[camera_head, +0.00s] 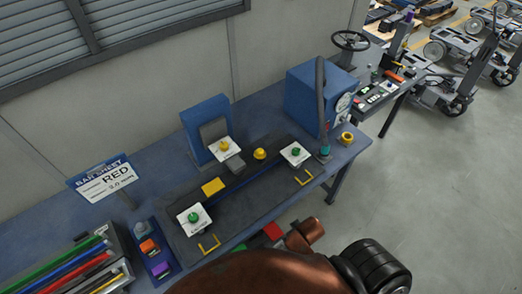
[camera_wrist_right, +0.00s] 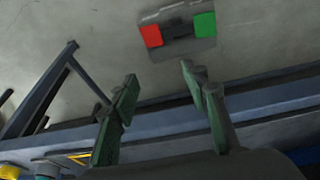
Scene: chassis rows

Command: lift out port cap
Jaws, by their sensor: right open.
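I cannot tell for sure which part is the port cap. A round yellow cap-like piece (camera_head: 259,154) stands on the dark fixture plate (camera_head: 235,205) on the blue bench, and a yellow ring-shaped piece (camera_head: 347,138) sits at the bench's right end. My right gripper (camera_wrist_right: 158,78) shows only in the right wrist view. Its green fingers are apart with nothing between them, over the floor by the bench edge. My copper-coloured arm part crosses the bottom of the head view. My left gripper is not in view.
A grey box with a red block (camera_wrist_right: 152,36) and a green block (camera_wrist_right: 205,24) lies beyond the fingertips. On the bench stand a blue box (camera_head: 308,95) with a dark hose, a blue bracket (camera_head: 205,115), yellow handles (camera_head: 303,178), a sign (camera_head: 103,180) and coloured bars (camera_head: 75,265).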

